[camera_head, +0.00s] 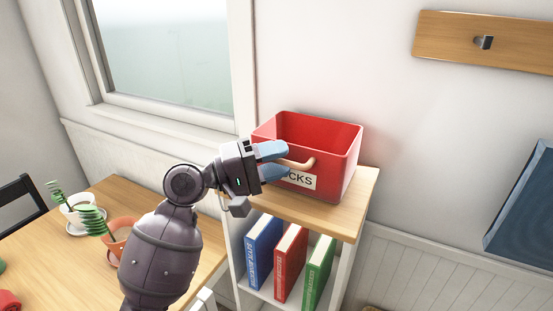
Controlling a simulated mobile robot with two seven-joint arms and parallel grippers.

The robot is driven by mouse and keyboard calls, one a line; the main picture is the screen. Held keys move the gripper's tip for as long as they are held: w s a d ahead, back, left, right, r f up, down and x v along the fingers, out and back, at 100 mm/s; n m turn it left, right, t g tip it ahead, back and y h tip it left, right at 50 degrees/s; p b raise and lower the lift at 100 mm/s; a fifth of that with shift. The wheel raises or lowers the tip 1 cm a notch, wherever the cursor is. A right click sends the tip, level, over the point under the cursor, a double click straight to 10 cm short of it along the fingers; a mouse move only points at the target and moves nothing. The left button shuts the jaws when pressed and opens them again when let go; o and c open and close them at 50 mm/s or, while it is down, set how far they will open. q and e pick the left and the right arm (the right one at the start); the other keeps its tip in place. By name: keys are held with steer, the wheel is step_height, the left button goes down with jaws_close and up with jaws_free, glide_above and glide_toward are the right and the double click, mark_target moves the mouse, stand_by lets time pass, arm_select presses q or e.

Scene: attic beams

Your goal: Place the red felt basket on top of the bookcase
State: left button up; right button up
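The red felt basket (338,175) is an open-topped red box with a tan handle and a white label ending in "CKS" on its front. It stands upright on the wooden top of the bookcase (345,219), against the wall side. My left gripper (281,160) reaches in from the left at the basket's front. Its two blue fingers lie on either side of the tan handle, close together, and look shut on it. The fingers cover part of the label and front wall. My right gripper is not in view.
Blue, red and green binders (290,262) stand on the shelf below the top. A wooden table (60,255) with potted plants (90,220) is at left. A window is behind. A wooden wall board (450,35) with a hook and a blue panel (525,215) are at right.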

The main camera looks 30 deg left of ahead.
arm_select(q)
steer(key=shift+s+a, duration=0.1)
steer(key=shift+a, duration=0.05)
steer(key=b+v, duration=0.2)
steer(key=v, duration=0.9)
steer(key=shift+s+a+b, duration=0.25)
steer(key=shift+s+b, duration=0.05)
steer(key=shift+b, duration=0.05)
